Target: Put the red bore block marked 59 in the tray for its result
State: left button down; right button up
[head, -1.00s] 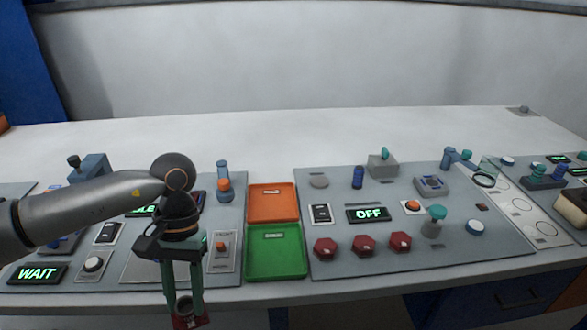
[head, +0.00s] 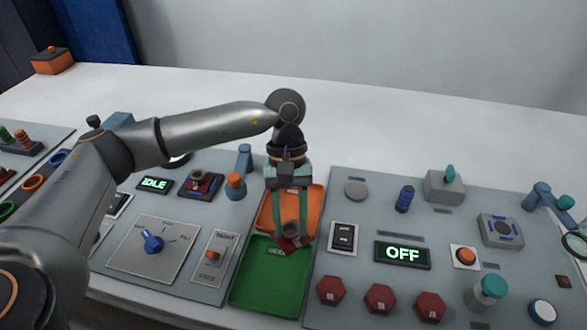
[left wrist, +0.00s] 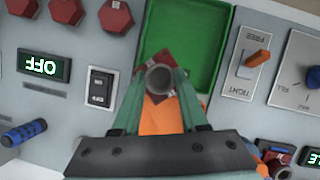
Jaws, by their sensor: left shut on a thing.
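My left gripper (head: 289,236) is shut on a red block (head: 290,243) with a grey round bore. It holds the block over the boundary between the orange tray (head: 314,202) and the green tray (head: 262,285). In the left wrist view the block (left wrist: 151,88) sits between the fingertips (left wrist: 160,84), bore towards the camera, with the green tray (left wrist: 190,35) beyond it and the orange tray (left wrist: 160,120) under the fingers. Its number is not readable, and I cannot tell its height above the trays. Both trays look empty where visible. My right gripper is not in view.
Left of the trays are an orange switch (head: 213,256), a blue dial (head: 152,240) and a red-based fixture (head: 203,186). On the right are a rocker switch (head: 343,237), an OFF display (head: 402,253) and red hexagonal pieces (head: 380,299).

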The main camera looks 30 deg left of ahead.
pick_arm(q)
jog(key=w+n, duration=0.1)
jog(key=n, duration=0.1)
jog(key=w+n+t+h, duration=0.1)
jog(key=n, duration=0.1)
jog(key=shift+d+r+p, duration=0.1)
jog(key=shift+r+p, duration=0.05)
jog(key=shift+p, duration=0.25)
jog(key=n, duration=0.1)
jog(key=n+t, duration=0.1)
jog(key=shift+w+n+h, duration=0.35)
jog(key=shift+n+h, duration=0.05)
jog(key=n, duration=0.1)
jog(key=n+t, duration=0.1)
jog(key=w+n+p, duration=0.1)
jog(key=shift+a+r+n+t, duration=0.2)
jog(key=shift+a+n+t, duration=0.1)
jog(key=shift+n, duration=0.1)
jog(key=w+a+r+n+t+y+p, duration=0.15)
jog(key=w+a+n+t, duration=0.25)
jog(key=n, duration=0.8)
notch_tip(320, 180, down, 5)
jog(key=b, duration=0.3)
jog(key=shift+w+a, duration=0.15)
jog(key=shift+f+b, duration=0.35)
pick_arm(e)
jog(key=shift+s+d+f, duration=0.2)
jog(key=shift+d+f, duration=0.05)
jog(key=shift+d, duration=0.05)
